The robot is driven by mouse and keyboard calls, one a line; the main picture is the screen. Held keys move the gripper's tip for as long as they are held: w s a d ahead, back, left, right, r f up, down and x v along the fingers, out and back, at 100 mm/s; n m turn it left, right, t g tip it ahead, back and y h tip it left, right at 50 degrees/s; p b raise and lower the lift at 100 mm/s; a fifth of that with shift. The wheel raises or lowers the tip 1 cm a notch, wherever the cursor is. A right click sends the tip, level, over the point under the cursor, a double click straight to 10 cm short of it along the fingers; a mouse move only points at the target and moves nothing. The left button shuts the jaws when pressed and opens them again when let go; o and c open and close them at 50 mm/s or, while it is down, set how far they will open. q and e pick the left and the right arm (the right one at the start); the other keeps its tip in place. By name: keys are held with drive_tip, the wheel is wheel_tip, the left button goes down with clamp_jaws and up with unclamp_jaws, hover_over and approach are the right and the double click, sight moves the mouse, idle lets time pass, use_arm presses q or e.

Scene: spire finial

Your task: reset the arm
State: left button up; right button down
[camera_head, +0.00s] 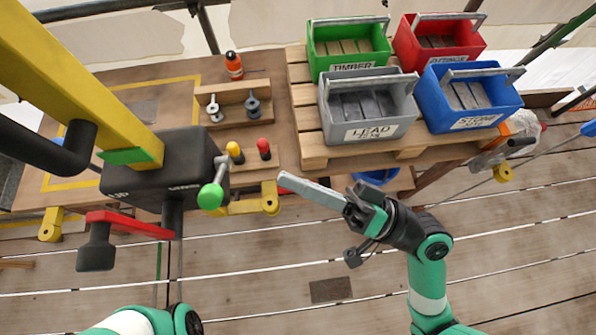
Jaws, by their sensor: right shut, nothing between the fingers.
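My right gripper (284,179) is in the middle of the view, with its long grey fingers shut together and nothing between them. It points left and slightly up over the plank floor, in front of the workbench edge. My right arm (427,275) comes up from the bottom right. Only a part of my left arm (130,324) shows at the bottom left edge; its gripper is out of view.
Green (348,51), red (437,42), grey LEAD (368,104) and blue STONE (470,97) crates stand on a pallet (310,139). A black control box (160,175) with a green-knobbed lever (211,194) hangs left. The plank floor below is mostly clear.

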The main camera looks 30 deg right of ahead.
idle(0.3)
drive_tip(key=w+r+n+t+y, duration=0.1)
drive_tip(key=w+r+n+t, duration=0.2)
drive_tip(key=r, duration=0.8)
drive_tip(key=w+r+n+y, duration=0.15)
drive_tip(key=r+n, duration=0.45)
drive_tip(key=r, duration=0.6)
drive_tip(key=w+d+r+m+t+h, duration=0.2)
drive_tip(key=d+r+m+t+h, duration=0.6)
drive_tip(key=h, duration=0.8)
wheel_tip(320, 180, up, 33)
drive_tip(key=d+n+p, duration=0.2)
drive_tip(key=p, duration=2.9)
drive_tip(key=shift+s+f+t+p, duration=0.15)
drive_tip(key=shift+s+t+p, duration=0.1)
drive_tip(key=shift+t+p, duration=0.15)
